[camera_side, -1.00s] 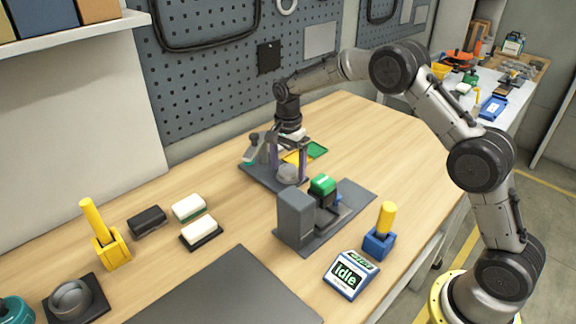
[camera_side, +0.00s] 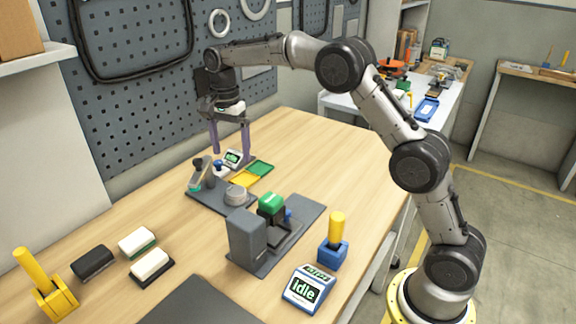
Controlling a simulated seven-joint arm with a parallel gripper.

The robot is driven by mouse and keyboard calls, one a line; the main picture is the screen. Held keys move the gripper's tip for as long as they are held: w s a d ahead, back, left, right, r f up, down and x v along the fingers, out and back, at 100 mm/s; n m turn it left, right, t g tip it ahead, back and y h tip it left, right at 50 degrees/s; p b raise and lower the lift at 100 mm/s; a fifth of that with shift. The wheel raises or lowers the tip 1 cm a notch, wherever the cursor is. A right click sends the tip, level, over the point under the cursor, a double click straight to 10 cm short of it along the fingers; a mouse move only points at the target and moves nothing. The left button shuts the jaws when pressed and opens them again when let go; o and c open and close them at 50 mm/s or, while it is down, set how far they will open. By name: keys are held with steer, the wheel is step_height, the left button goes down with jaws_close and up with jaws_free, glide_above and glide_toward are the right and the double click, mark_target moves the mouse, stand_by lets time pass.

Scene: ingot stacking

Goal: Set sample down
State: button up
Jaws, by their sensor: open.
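The sample appears to be the grey round puck (camera_side: 236,195). It sits upright at the front right of a dark grey base plate (camera_side: 216,203) and nothing grips it. My gripper (camera_side: 231,158) is above and behind the puck, apart from it. Its two purple fingers are spread with no object held between them. A grey tilted device (camera_side: 201,173) stands on the plate's left part.
Yellow and green trays (camera_side: 259,168) lie right of the plate. A grey machine with a green-topped block (camera_side: 248,238) stands in front. A display reading "idle" (camera_side: 307,289) and a yellow-handled blue tool (camera_side: 334,240) are at front right. Brushes (camera_side: 136,243) lie left.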

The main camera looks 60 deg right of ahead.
steer(key=s+a+r+n+t, duration=0.15)
steer(key=s+r+n, duration=0.35)
steer(key=s, duration=0.5)
steer(key=s+r+n+t, duration=0.25)
steer(key=s+r, duration=0.35)
steer(key=s, duration=0.3)
steer(key=s+f+n, duration=0.3)
steer(key=s+n, duration=0.1)
steer(key=s, duration=0.5)
steer(key=s+f+n+t, duration=0.1)
steer(key=s+f+n, duration=0.2)
steer(key=s, duration=0.6)
steer(key=shift+a+n+t, duration=0.3)
steer(key=shift+a+n, duration=0.15)
steer(key=shift+n, duration=0.2)
